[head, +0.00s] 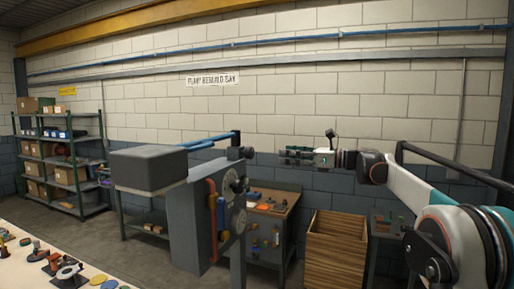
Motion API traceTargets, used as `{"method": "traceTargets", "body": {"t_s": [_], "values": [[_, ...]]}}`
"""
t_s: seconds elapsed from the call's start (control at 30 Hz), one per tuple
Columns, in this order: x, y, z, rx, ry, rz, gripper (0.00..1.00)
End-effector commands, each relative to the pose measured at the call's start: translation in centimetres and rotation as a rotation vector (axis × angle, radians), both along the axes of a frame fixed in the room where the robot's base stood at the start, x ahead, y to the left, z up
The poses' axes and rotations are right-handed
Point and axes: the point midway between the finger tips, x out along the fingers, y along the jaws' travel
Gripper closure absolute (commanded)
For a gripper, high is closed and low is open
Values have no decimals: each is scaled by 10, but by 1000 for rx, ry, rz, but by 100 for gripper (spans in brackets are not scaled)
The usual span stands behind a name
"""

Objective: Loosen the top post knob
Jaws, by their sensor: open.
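The split casing (187,215) is a grey upright block with a grey box-shaped top, seen from the side left of centre. Two blue bars run right from the box top to a dark post. A dark knob (240,153) sits at the right end near the post, and I take it for the top post knob. My gripper (283,157) is level with the knob, to its right, pointing left. A gap shows between them in the picture. The gripper is open and appears empty. The fingers are small here, and depth between them and the knob is hard to judge.
Round dark parts (239,184) and an orange-red strip (212,205) are on the casing's right side. Behind are a workbench (268,200) and a wooden crate (335,245). A shelf (65,160) stands far left. A pale table (40,272) with loose parts is at lower left.

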Motion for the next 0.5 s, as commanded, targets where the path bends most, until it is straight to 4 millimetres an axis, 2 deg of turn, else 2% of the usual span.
{"method": "traceTargets", "body": {"t_s": [0.5], "values": [[30,89,1,-3,-2,3,41]]}}
